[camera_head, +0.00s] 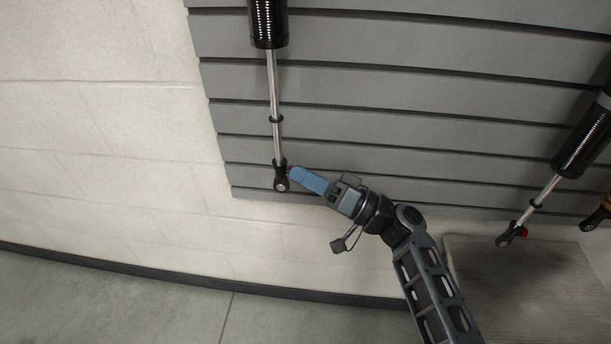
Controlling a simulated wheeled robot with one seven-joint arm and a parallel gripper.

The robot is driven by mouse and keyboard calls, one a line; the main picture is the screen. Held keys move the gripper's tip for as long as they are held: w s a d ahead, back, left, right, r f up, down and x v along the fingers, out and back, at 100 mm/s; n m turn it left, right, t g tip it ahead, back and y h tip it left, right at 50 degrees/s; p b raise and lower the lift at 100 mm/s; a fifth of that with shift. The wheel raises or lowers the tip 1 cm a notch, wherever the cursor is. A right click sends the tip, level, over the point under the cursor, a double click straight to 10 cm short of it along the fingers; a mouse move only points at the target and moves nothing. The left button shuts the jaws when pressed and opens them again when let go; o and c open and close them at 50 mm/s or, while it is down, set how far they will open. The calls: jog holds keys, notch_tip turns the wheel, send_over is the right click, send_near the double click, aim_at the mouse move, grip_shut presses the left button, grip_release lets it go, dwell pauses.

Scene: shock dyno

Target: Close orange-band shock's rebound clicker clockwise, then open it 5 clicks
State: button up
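A shock (276,110) hangs at the upper left, with a black threaded body, a silver shaft and a black eyelet at its lower end. The top of its body is cut off by the frame, and no orange band shows on it. My gripper (296,175) has blue fingers pointing left at the eyelet end. The fingertips overlap or nearly touch its right side; I cannot tell if they make contact. The fingers appear as one blue shape, so their gap is hidden. Any rebound clicker on this shock is hidden or too small to see.
A second shock (581,143) hangs tilted at the right, with a red knob (523,232) at its lower end. An orange part (606,203) shows at the right edge. A grey slatted panel (400,110) is behind. A wooden-topped surface (520,285) stands lower right. The floor at left is clear.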

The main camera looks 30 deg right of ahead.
grip_shut()
jog(key=shift+m+h+p, duration=0.5)
jog(key=shift+m+h, duration=0.1)
jog(key=shift+m, duration=0.4)
jog(key=o, duration=0.5)
grip_release()
jog(key=v, duration=0.7)
jog(key=shift+s+d+f+b, duration=0.15)
jog(key=shift+s+f+b, duration=0.05)
jog(key=shift+s+b, duration=0.2)
